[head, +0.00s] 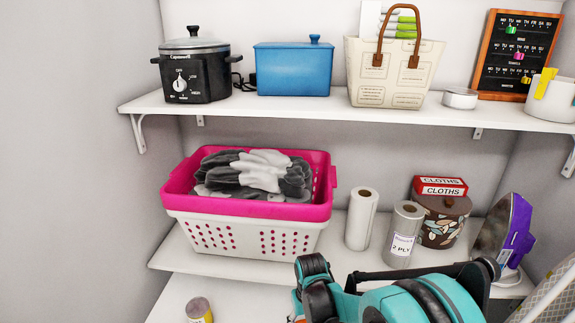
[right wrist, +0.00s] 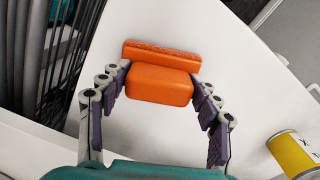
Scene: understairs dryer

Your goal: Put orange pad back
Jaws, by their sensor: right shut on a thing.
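An orange pad (right wrist: 160,84) sits between the fingertips of my right gripper (right wrist: 161,88) in the right wrist view, with a finger against each side. My right gripper is shut on it. A longer orange strip with a rough face (right wrist: 161,58) shows just behind it, over the white shelf surface (right wrist: 245,75). I cannot tell whether the strip is part of the same pad or a second one. In the head view my right arm covers the lower right, and the held pad is mostly hidden. My left gripper is not in view.
A yellow can (right wrist: 293,154) stands to the right in the wrist view. It also shows on the low shelf (head: 199,308). A pink-and-white basket (head: 245,235) of cloths, paper rolls (head: 361,218) and an iron (head: 505,230) fill the middle shelf. Dark vertical bars (right wrist: 65,60) are at left in the wrist view.

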